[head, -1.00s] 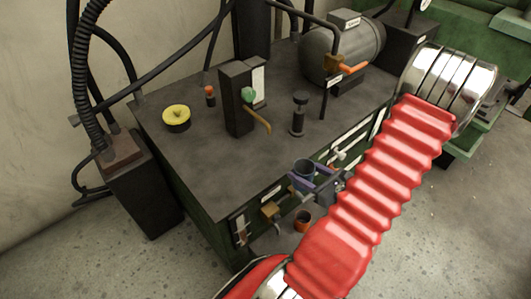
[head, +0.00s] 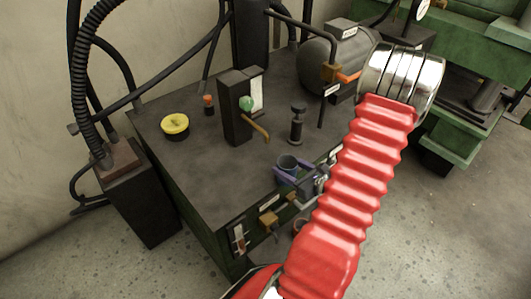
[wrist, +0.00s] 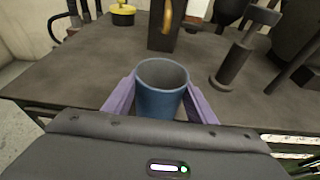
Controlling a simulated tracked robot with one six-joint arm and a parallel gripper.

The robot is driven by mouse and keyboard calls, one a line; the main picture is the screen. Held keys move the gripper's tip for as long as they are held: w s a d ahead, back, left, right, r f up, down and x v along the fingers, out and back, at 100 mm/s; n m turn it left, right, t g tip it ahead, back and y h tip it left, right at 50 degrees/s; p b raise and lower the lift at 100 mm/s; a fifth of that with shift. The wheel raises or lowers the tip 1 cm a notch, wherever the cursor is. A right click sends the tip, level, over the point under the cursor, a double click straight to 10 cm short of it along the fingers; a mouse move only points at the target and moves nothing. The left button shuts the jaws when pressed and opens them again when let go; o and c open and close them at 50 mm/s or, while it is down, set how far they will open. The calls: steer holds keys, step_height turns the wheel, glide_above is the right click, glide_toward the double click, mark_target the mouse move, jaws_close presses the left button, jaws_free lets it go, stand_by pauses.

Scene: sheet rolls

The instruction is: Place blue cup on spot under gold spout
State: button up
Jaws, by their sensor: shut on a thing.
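The blue cup (head: 288,163) is upright and held at the front edge of the dark machine top; it also shows in the wrist view (wrist: 161,95). My gripper (head: 296,177) is shut on it, with a purple finger on each side of the cup in the wrist view (wrist: 160,98). The gold spout (head: 258,130) juts from a dark upright block, farther in than the cup; it also shows in the wrist view (wrist: 167,18). The cup is apart from the spout. No distinct mark shows on the top under the spout.
A dark post (head: 297,124) stands right of the spout. A yellow-topped round part (head: 175,126) and a small orange-topped part (head: 208,103) are to its left. A grey motor (head: 328,62) is at the back. The top (head: 205,185) between cup and spout is clear.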

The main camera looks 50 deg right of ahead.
steer(key=w, duration=0.6)
steer(key=shift+w+d, duration=0.25)
steer(key=shift+d, duration=0.15)
steer(key=w, duration=0.3)
steer(key=shift+w+d, duration=0.1)
steer(key=shift+w, duration=0.2)
steer(key=shift+w+f, duration=0.15)
steer(key=shift+w, duration=0.1)
steer(key=shift+d+f, duration=0.1)
steer(key=shift+f, duration=0.05)
steer(key=o, duration=1.1)
steer(key=shift+f, duration=0.1)
steer(key=shift+o, duration=0.2)
steer(key=shift+s, duration=0.15)
